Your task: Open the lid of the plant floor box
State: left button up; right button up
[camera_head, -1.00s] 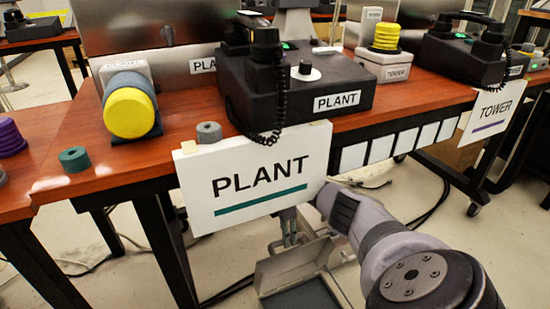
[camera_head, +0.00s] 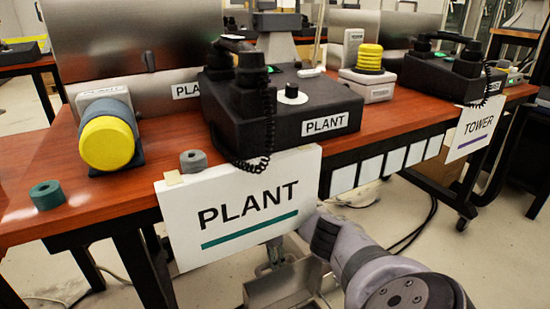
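A grey metal floor box (camera_head: 285,288) stands low under the front of the table, at the bottom middle of the head view. The bottom edge of the picture cuts it off. A flat grey panel shows at its top; I cannot tell how far its lid is raised. My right gripper (camera_head: 276,254) points down at the back of the box, from an arm that comes in from the lower right. The hanging PLANT sign (camera_head: 205,222) hides part of the gripper, so its finger gap and any contact with the lid are unclear. My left gripper is out of view.
The wooden table (camera_head: 75,180) carries the black PLANT phone (camera_head: 275,110), a yellow-capped beacon (camera_head: 107,142), a grey ring (camera_head: 193,161) and a green ring (camera_head: 47,195). A TOWER sign (camera_head: 474,130) hangs at right. Floor between the signs is mostly clear, with cables.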

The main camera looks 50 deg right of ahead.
jog(key=shift+o, duration=1)
jog(key=shift+d+r, duration=0.1)
jog(key=shift+r, duration=0.15)
jog(key=v, duration=1.2)
jog(key=shift+w, duration=0.15)
jog(key=shift+c, duration=0.4)
